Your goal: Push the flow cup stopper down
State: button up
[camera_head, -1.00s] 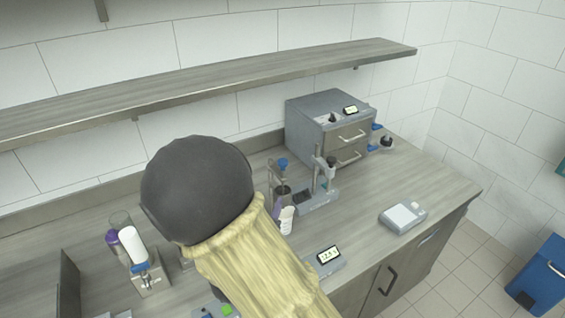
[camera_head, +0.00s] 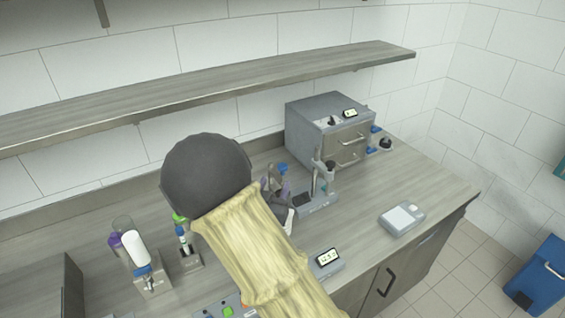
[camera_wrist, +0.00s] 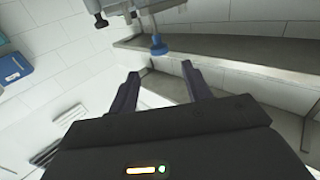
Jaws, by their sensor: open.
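A blue knob, which looks like the flow cup stopper (camera_head: 282,168), tops a slim stand on the counter in the head view. In the wrist view the blue knob (camera_wrist: 158,46) shows at the top middle, ahead of and between my fingertips, with a gap left between. The cup itself cannot be made out. My gripper (camera_wrist: 160,68) is open and empty, one finger at each side. In the head view my gripper (camera_head: 278,203) is partly hidden by my arm and sits just left of and below the knob.
A grey two-drawer unit (camera_head: 333,125) stands at the back. A grey stand (camera_head: 318,200) is right of the knob. A scale (camera_head: 402,216) lies on clear counter at the right. A shelf (camera_head: 220,92) runs along the wall. A bottle holder (camera_head: 150,279) is at the left.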

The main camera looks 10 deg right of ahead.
aim_at(281, 169)
jog(key=p+x, duration=0.2)
jog(key=x, duration=0.7)
jog(key=shift+w+d+p, duration=0.1)
jog(key=shift+w+p, duration=0.1)
jog(key=shift+p, duration=0.15)
jog(key=shift+c, duration=0.2)
jog(key=shift+f, duration=0.1)
grip_shut()
